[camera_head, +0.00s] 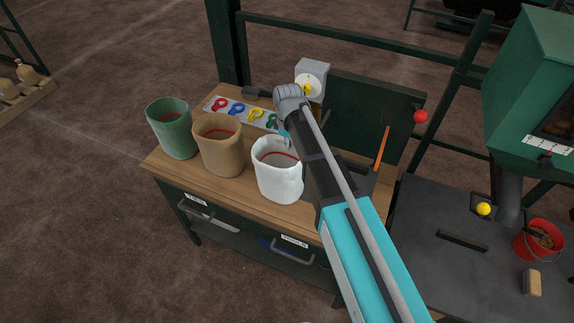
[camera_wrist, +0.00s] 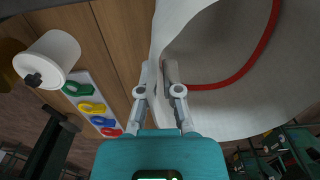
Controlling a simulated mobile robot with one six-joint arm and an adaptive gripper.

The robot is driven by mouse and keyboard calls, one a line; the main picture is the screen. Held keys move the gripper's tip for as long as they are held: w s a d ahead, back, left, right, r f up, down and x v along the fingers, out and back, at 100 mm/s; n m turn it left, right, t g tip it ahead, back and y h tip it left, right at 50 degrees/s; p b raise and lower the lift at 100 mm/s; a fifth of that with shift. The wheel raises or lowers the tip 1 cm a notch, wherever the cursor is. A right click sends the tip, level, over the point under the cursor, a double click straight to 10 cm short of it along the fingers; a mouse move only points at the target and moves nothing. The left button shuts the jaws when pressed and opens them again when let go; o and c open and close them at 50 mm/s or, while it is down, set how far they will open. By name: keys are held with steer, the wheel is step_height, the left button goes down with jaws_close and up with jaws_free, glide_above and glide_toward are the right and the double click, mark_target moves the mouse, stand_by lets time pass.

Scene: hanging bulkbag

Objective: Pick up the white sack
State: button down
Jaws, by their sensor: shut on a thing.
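The white sack (camera_head: 279,181) stands open-topped and upright on the wooden bench, at the right end of a row of sacks. A red line runs around its inside. In the wrist view the white sack (camera_wrist: 225,112) fills the right side, with its mouth open towards the camera. My gripper (camera_head: 286,139) is at the sack's back rim, partly hidden by my arm. In the wrist view my gripper (camera_wrist: 160,72) has its two fingers closed on the white rim, one finger inside the sack and one outside.
A tan sack (camera_head: 220,148) stands close left of the white one, with a green sack (camera_head: 173,130) beyond. Behind are a board of coloured tags (camera_head: 239,112) and a grey box with a dial (camera_head: 312,79). A red bucket (camera_head: 538,241) stands on the dark table at right.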

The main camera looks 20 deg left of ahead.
steer(key=shift+r, duration=0.1)
step_height(320, 180, up, 2)
steer(key=p, duration=0.2)
steer(key=shift+r+p, duration=0.25)
steer(key=shift+p, duration=0.15)
steer(key=s+d+r+p, duration=0.3)
steer(key=s+r+p, duration=0.7)
steer(key=s, duration=0.3)
steer(key=shift+s+d+r, duration=0.15)
steer(key=shift+s+d, duration=0.1)
steer(key=shift+d, duration=0.05)
